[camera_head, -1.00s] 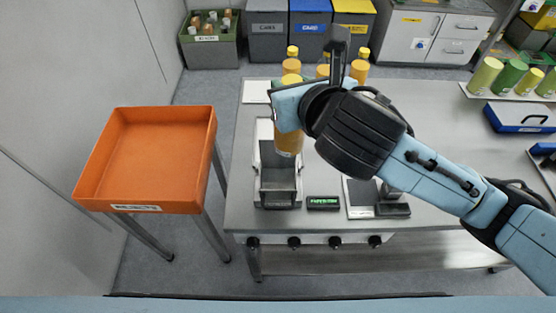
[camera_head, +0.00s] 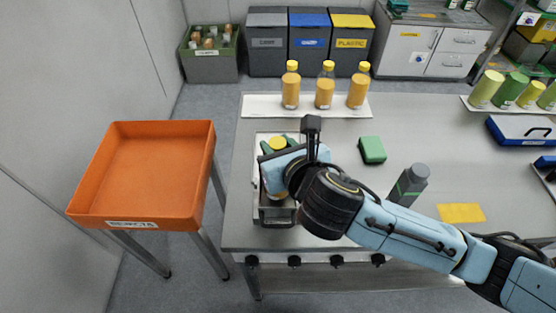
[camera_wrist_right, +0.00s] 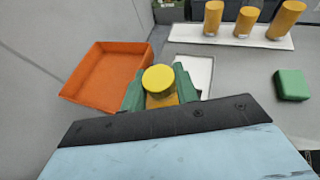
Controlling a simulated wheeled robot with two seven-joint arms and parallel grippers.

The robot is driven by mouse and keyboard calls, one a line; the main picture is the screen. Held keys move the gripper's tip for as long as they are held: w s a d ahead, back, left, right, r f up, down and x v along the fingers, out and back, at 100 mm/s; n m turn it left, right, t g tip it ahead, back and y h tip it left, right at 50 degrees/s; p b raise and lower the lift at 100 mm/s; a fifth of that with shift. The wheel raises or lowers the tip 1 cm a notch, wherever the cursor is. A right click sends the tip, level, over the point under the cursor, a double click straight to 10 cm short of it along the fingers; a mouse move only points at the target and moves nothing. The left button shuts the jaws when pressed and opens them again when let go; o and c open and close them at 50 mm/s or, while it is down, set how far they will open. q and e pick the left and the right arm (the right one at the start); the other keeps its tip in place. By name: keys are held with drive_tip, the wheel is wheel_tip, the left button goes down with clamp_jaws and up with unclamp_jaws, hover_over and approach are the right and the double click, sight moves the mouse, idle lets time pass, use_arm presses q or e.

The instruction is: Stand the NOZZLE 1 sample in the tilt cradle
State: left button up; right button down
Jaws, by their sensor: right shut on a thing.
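My right gripper (camera_head: 279,147) is shut on an orange bottle with a yellow cap (camera_head: 277,142). In the right wrist view the cap (camera_wrist_right: 158,78) shows upright between the green fingers (camera_wrist_right: 158,96). The bottle is over or inside the grey metal tilt cradle (camera_head: 277,218), near the table's left edge. My wrist hides much of the cradle, and I cannot tell whether the bottle's base touches it. No label on the bottle is readable, so I cannot confirm it as NOZZLE 1. My left gripper is not in view.
Three similar bottles (camera_head: 325,92) stand on a white strip (camera_head: 262,106) at the back. A green block (camera_head: 372,150), a grey bottle (camera_head: 408,185) and a yellow card (camera_head: 461,213) are on the table to the right. An orange tray (camera_head: 140,180) stands left.

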drive_tip(key=shift+f+b, duration=0.35)
drive_tip(key=shift+f, duration=1.8)
drive_tip(key=c, duration=1.1)
unclamp_jaws()
drive_tip(key=shift+f, duration=0.1)
drive_tip(key=shift+o, duration=0.2)
drive_tip(key=shift+s+r, duration=0.15)
drive_tip(key=shift+r, duration=0.1)
drive_tip(key=p+v, duration=0.1)
drive_tip(key=v, duration=1)
drive_tip(key=shift+s+d, duration=0.2)
drive_tip(key=shift+s, duration=0.1)
